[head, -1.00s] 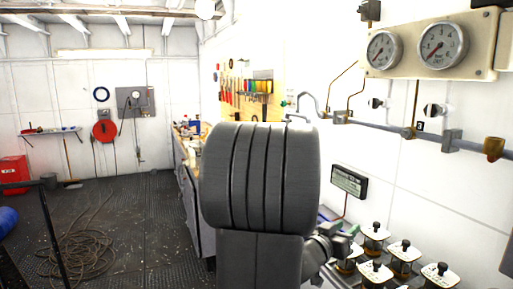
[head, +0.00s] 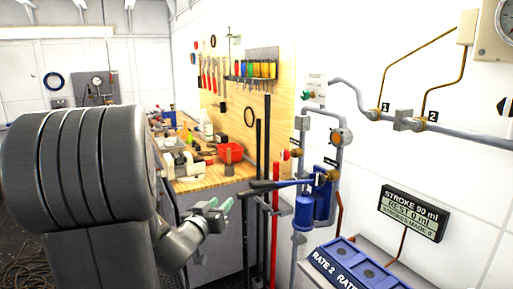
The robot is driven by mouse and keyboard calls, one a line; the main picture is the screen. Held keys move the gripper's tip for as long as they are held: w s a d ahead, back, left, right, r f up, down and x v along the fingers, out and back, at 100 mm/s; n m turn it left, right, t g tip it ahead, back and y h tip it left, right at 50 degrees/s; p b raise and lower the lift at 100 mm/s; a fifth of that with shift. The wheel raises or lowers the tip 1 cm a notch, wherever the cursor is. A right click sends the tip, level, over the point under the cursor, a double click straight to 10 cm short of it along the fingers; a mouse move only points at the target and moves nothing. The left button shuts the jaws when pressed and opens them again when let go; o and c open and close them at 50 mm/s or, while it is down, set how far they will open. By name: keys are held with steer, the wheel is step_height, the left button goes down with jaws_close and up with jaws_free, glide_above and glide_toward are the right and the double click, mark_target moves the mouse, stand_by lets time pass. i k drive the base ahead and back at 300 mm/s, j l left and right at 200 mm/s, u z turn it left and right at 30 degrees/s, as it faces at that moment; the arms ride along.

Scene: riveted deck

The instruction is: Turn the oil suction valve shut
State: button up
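A small valve with a red knob and brass body (head: 293,154) sits on the grey pipe loop left of the blue hand pump (head: 312,205). A brass fitting (head: 333,176) is on the loop's right side, and a round orange-faced fitting (head: 341,136) is above it. The tags here are too small to read, so I cannot tell which is the oil suction valve.
A workbench (head: 210,181) with a red bin (head: 230,152) stands behind my arm, below a tool board (head: 250,100). Blue trays (head: 345,262) and a stroke display (head: 412,213) are at the right. A dark lever (head: 285,184) sticks out left from the pump.

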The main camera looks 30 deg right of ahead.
mark_target(285, 155)
steer(key=i+j+z, duration=0.15)
steer(key=i+z, duration=0.3)
steer(key=i, duration=0.15)
steer(key=i+j+z, duration=0.9)
steer(key=i, duration=0.15)
